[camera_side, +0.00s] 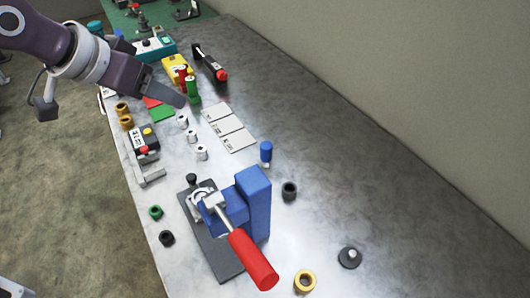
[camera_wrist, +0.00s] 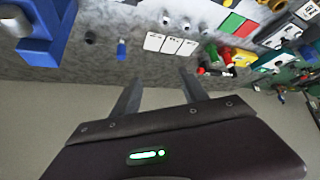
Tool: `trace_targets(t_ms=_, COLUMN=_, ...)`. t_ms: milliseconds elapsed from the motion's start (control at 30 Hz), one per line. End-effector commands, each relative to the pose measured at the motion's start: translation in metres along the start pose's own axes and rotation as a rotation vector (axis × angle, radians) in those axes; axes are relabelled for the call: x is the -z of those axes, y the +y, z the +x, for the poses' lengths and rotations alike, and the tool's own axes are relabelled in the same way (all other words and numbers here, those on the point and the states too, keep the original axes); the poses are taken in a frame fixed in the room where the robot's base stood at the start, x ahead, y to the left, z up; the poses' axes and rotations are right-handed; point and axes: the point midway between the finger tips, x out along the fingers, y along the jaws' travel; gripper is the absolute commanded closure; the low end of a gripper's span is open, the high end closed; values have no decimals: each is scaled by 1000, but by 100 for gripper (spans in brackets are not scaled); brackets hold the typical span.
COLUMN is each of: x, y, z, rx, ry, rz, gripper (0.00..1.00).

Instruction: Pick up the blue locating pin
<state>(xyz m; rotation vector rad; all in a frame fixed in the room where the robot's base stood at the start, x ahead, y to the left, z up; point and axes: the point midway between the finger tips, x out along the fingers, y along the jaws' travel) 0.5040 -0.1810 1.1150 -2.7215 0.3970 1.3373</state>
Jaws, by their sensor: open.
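The blue locating pin (camera_side: 266,151) stands upright on the grey table in the side view, just behind the blue block of the clamp fixture. In the wrist view it shows as a small blue cylinder (camera_wrist: 121,48) at the upper left of my fingers. My gripper (camera_side: 181,101) is up and to the left of the pin in the side view, raised over the table. In the wrist view my gripper (camera_wrist: 160,80) has its two fingers spread with nothing between them.
The blue clamp fixture (camera_side: 258,205) with its red handle (camera_side: 253,260) stands in front of the pin. A dark grey ring (camera_side: 289,191) sits near it. White label cards (camera_side: 229,127) lie flat. Several white cylinders are to the left. The table's right side is mostly clear.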

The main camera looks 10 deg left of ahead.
Motion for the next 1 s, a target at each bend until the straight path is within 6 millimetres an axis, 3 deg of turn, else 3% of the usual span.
trace_targets(t_ms=33, x=2, y=23, z=45, rx=-22, ry=3, rz=38, gripper=49)
trace_targets(t_ms=100, x=1, y=54, z=99, rx=-49, ry=36, rz=82, gripper=49)
trace_targets(t_ms=200, x=-12, y=91, z=158, rx=-80, ry=78, rz=134, gripper=49)
trace_targets(t_ms=300, x=-25, y=112, z=190, rx=-98, ry=106, rz=166, gripper=49)
trace_targets(t_ms=433, x=-30, y=120, z=208, rx=-106, ry=120, rz=179, gripper=49)
trace_targets(t_ms=800, x=-14, y=128, z=265, rx=-105, ry=119, rz=177, gripper=49)
trace_targets(t_ms=1000, x=-13, y=129, z=270, rx=-104, ry=119, rz=177, gripper=49)
